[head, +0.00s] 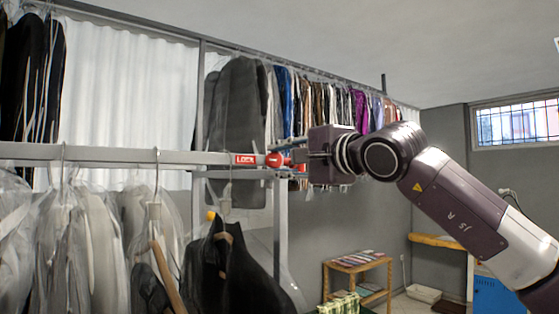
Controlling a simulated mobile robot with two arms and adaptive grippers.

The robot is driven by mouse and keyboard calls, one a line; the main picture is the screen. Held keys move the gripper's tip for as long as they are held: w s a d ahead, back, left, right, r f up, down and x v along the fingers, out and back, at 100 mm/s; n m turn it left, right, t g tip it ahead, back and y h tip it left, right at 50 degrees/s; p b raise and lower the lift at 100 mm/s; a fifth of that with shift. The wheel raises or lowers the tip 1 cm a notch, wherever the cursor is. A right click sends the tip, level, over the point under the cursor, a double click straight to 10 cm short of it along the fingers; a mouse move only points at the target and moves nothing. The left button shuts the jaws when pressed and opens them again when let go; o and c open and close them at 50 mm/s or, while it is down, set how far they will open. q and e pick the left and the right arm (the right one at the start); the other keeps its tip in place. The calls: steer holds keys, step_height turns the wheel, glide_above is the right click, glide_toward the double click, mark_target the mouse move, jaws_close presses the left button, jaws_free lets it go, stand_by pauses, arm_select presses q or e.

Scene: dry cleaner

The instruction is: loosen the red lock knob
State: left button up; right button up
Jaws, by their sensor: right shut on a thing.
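The red lock knob (277,160) sits at the right end of a grey horizontal rail (120,156). A red label reading LOCK (245,159) is on the rail just left of the knob. My right gripper (294,158) reaches in from the right at the knob's height and is shut on it. The fingers cover the knob's right part. My left gripper is not in the picture.
Clothes in clear plastic (85,245) and a dark jacket (230,270) hang from the rail. More garments (330,105) hang behind. A small wooden table (358,265) stands low at the back right. A wall window (515,122) is at the right.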

steer(key=shift+f, duration=0.1)
steer(key=o, duration=1.2)
steer(key=shift+c, duration=0.2)
steer(key=v, duration=1.2)
